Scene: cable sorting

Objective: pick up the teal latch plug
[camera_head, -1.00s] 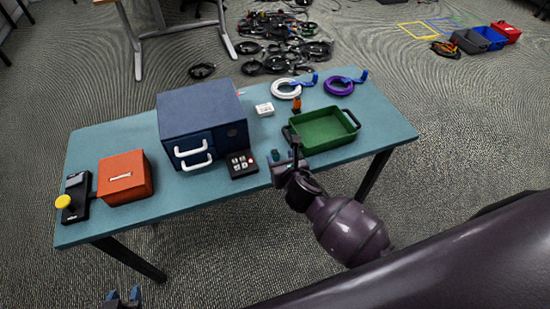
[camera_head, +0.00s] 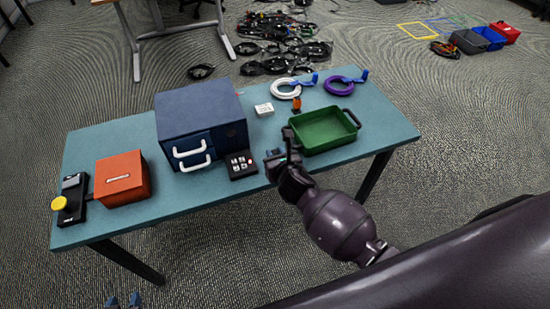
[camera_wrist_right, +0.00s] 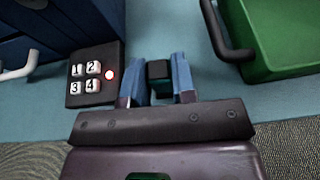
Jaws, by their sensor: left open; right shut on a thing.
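The teal latch plug (camera_wrist_right: 158,70), with a dark top, sits between the two blue fingers of my right gripper (camera_wrist_right: 160,78) in the right wrist view. The right gripper is shut on it, at the front of the table between the number keypad and the green tray. In the head view my right gripper (camera_head: 276,158) mostly hides the plug. I cannot tell whether the plug still touches the table. Only the fingertips of my left gripper (camera_head: 123,301) show at the bottom left, open and empty, away from the table.
The keypad (camera_head: 240,166) is just left of the right gripper, and the green tray (camera_head: 345,143) just right. A blue drawer cabinet (camera_head: 198,105), an orange box (camera_head: 122,178) and a yellow-button device (camera_head: 70,200) stand left. White (camera_head: 284,95) and purple (camera_head: 339,91) cable coils lie behind.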

